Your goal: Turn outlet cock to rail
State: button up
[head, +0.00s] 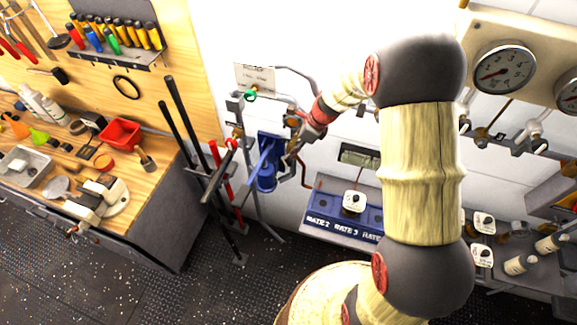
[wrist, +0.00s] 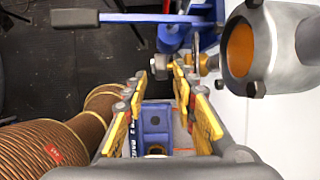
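In the head view my gripper (head: 291,152) is at the wall, at the upper right side of a blue pump-like body (head: 266,176), and partly hides it. In the wrist view my yellow-padded gripper fingers (wrist: 177,72) stand apart, with a clear gap between them. Their tips are close to a grey nut (wrist: 159,67) and a small brass fitting (wrist: 207,64), which look like part of the outlet cock. The cock's handle is not clearly made out, and I cannot tell whether the fingers touch it. A dark-gripped lever (wrist: 76,18) reaches across the top left.
A large grey cylinder (wrist: 262,45) with an orange bore stands close right of the fingers. Black and red bars (head: 216,155) stand left of the pump. A blue labelled panel (head: 328,211) is low on the wall. The workbench (head: 150,195) is at left.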

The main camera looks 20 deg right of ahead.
aim_at(287, 161)
jog(key=x, duration=0.7)
jog(key=shift+f, duration=0.3)
grip_shut()
